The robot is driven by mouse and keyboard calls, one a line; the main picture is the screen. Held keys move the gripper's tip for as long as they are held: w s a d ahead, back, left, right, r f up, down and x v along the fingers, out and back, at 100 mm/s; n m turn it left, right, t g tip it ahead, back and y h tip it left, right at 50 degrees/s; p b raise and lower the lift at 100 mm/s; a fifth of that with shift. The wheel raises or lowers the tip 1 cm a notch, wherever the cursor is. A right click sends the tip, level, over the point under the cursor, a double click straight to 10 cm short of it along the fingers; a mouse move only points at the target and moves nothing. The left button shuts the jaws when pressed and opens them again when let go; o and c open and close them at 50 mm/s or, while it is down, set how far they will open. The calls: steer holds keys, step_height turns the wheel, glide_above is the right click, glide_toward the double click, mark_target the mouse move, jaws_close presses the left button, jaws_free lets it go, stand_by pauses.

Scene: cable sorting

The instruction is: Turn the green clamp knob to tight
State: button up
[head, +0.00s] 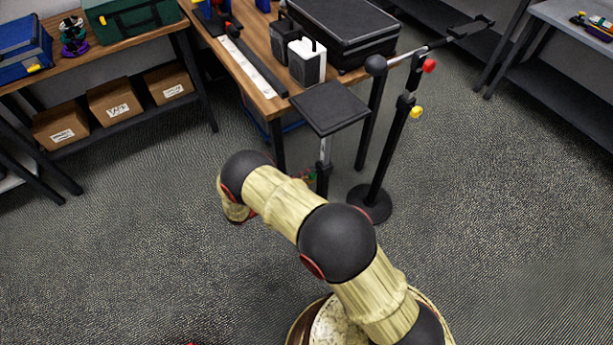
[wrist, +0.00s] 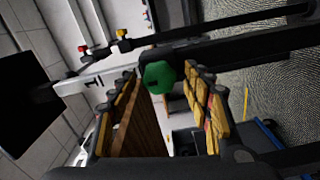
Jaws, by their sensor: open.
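The green clamp knob (wrist: 158,77) is a faceted knob on the black post of a stand, in the middle of the wrist view. My gripper (wrist: 162,88) is open, with one yellow-and-black finger on each side of the knob in that view. I cannot tell whether the fingertips touch it or are still short of it. The stand has a square black top plate (head: 330,107) on a silver rod (head: 325,150). A pale section of the rod (wrist: 92,82) with a dark mark shows beside the knob. In the head view my arm hides the gripper and most of the knob's surroundings.
A second stand with a round black base (head: 370,204), a red knob (head: 429,66) and a yellow knob (head: 416,112) stands close on the right. A wooden table (head: 262,98) with a black case (head: 345,30) and speakers is behind. Carpet (head: 500,230) is clear to the right.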

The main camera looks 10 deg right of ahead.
steer(key=v, duration=1.2)
stand_by(0.4)
